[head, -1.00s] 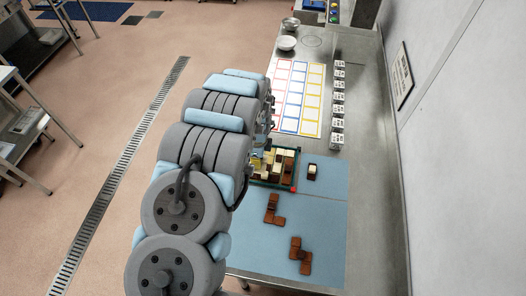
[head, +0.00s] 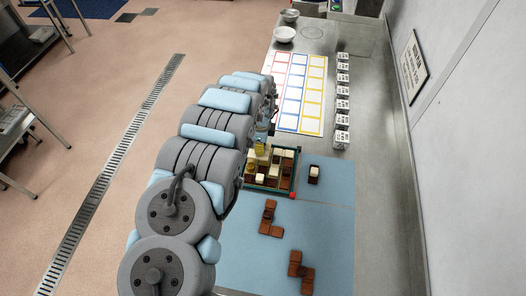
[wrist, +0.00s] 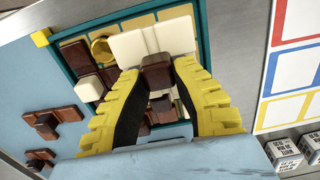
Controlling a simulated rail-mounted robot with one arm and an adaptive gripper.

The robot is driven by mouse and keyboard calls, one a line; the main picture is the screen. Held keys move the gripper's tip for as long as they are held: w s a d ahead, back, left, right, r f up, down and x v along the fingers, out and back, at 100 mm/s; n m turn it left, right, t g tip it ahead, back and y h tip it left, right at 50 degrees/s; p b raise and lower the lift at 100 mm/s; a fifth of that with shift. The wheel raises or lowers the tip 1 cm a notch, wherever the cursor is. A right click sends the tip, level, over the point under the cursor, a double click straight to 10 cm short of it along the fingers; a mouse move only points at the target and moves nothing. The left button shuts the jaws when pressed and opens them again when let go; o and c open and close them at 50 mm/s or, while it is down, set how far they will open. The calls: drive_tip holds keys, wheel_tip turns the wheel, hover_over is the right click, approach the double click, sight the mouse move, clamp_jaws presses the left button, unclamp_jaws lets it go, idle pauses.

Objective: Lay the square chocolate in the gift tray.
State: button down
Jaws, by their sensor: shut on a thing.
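The square chocolate (wrist: 130,47) is cream-white with a brown raised block (wrist: 157,72) on it. My gripper (wrist: 158,70) has its yellow fingers shut on that brown block and holds the piece over the gift tray. The gift tray has a teal rim (wrist: 72,66) with a yellow corner in the wrist view, and it also shows in the head view (head: 293,180) beside my arm. Brown and white pieces lie in parts of it, and tan cells show along its far side. The head view mostly hides my gripper behind my arm. The gap under the held piece cannot be judged.
A blue mat (head: 325,225) carries loose brown chocolates (head: 270,218), another brown group (head: 300,270) and a small brown-and-white piece (head: 314,174). A sheet of coloured frames (head: 299,92) and a row of white printed cubes (head: 342,98) lie further along the bench. Bowls (head: 284,34) stand at the back.

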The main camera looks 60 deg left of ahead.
drive_tip(key=shift+w+a+f, duration=0.1)
drive_tip(key=shift+a+f, duration=0.05)
drive_tip(key=shift+f, duration=0.1)
drive_tip(key=f+b, duration=0.2)
drive_tip(key=b, duration=0.1)
drive_tip(key=shift+w+a+f, duration=0.1)
drive_tip(key=shift+a+f, duration=0.1)
drive_tip(key=shift+f, duration=0.15)
drive_tip(key=shift+d+f, duration=0.1)
drive_tip(key=shift+f, duration=0.15)
drive_tip(key=shift+f, duration=0.1)
drive_tip(key=c, duration=1)
unclamp_jaws()
wheel_tip(320, 180, up, 11)
drive_tip(key=shift+p, duration=0.6)
drive_tip(key=shift+r+p, duration=0.65)
drive_tip(key=shift+p, duration=0.1)
